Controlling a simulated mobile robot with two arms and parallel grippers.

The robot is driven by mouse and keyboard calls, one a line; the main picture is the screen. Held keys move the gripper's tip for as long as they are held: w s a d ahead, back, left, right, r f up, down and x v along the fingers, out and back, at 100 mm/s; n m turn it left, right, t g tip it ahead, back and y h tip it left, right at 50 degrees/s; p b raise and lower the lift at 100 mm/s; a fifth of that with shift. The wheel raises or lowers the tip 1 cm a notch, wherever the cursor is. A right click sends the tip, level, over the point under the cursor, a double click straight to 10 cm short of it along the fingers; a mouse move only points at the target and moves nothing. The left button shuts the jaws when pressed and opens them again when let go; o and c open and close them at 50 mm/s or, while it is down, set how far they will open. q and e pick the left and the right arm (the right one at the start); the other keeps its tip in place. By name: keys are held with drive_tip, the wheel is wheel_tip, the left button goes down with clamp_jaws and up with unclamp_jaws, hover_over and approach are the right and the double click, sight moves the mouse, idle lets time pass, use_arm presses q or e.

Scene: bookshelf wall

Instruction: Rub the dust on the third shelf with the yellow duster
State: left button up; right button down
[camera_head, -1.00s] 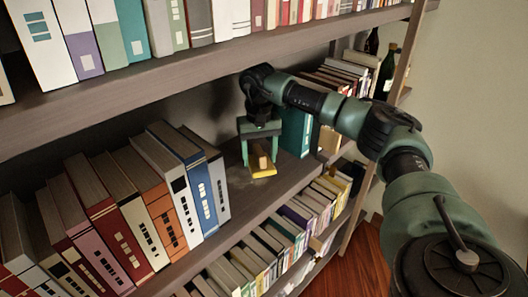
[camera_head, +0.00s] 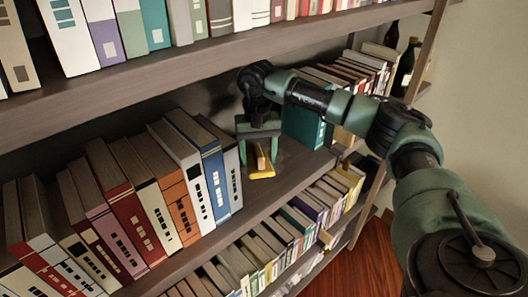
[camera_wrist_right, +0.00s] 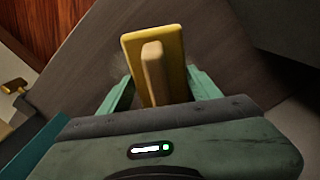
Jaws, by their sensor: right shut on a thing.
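My right gripper (camera_head: 258,154) is shut on the yellow duster (camera_head: 261,170) by its raised handle. The duster is flat and lies low over the brown shelf board (camera_head: 305,172), seemingly touching it, though contact is hard to confirm. In the right wrist view the duster (camera_wrist_right: 172,58) sits between the two green fingers. A faint pale dust patch (camera_head: 288,157) shows on the board to the right of the duster. My left gripper is not in view.
A row of leaning books (camera_head: 180,190) stands close left of the duster. A teal book (camera_head: 303,126) stands to its right. Another shelf (camera_head: 215,65) with books is above, and a lower row of books (camera_head: 290,225) is below. Bottles (camera_head: 403,68) stand at the back right.

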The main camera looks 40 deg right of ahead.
sight(257, 143)
drive_tip(key=shift+s+a, duration=0.1)
drive_tip(key=shift+a, duration=2.35)
drive_tip(key=shift+w+b, duration=0.3)
drive_tip(key=shift+w, duration=1.05)
drive_tip(key=shift+w+d, duration=0.15)
drive_tip(key=shift+d, duration=1.65)
drive_tip(key=shift+w+d+b, duration=0.1)
drive_tip(key=shift+d+b, duration=0.2)
drive_tip(key=shift+d, duration=1.3)
drive_tip(key=shift+w+d+p, duration=0.2)
drive_tip(key=shift+d+p, duration=0.1)
drive_tip(key=shift+d, duration=2.05)
drive_tip(key=shift+w+d+p, duration=0.2)
drive_tip(key=shift+d+p, duration=0.1)
drive_tip(key=shift+d, duration=2)
drive_tip(key=shift+d+r, duration=0.15)
drive_tip(key=shift+d, duration=0.2)
